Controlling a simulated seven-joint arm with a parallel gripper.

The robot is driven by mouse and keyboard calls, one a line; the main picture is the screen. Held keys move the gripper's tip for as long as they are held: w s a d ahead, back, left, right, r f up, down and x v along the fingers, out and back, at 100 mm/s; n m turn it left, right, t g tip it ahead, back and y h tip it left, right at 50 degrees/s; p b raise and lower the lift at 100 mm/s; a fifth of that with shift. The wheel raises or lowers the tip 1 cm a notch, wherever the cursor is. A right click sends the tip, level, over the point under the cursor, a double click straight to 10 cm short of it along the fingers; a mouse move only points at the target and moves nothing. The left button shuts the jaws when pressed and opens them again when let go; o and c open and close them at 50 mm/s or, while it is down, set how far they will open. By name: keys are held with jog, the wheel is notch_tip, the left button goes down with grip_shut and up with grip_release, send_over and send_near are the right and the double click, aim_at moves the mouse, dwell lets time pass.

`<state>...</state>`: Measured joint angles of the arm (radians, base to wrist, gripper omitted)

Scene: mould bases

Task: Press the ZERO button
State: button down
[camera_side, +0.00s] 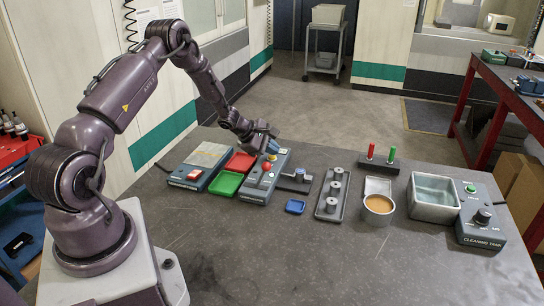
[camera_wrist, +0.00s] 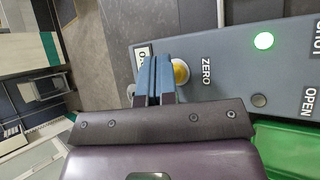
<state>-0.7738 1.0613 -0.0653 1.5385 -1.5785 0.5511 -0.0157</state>
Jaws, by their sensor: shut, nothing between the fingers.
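The ZERO button is a yellow dome in a pale ring (camera_wrist: 181,73), on a grey-blue control box (camera_wrist: 220,72) beside the printed word ZERO. In the side view the control box (camera_side: 252,190) stands mid-table, and the yellow button (camera_side: 271,157) shows near its far end. My gripper (camera_wrist: 153,78) has blue fingers, shut together and empty. In the wrist view they cover the left edge of the button. In the side view my gripper (camera_side: 272,148) is just over the box's far end. I cannot tell whether the fingertips touch the button.
A grey fixture (camera_side: 296,181) stands right.

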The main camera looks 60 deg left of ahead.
aim_at(272, 157)
jog(key=shift+r, duration=0.6)
jog(key=shift+r, duration=2.5)
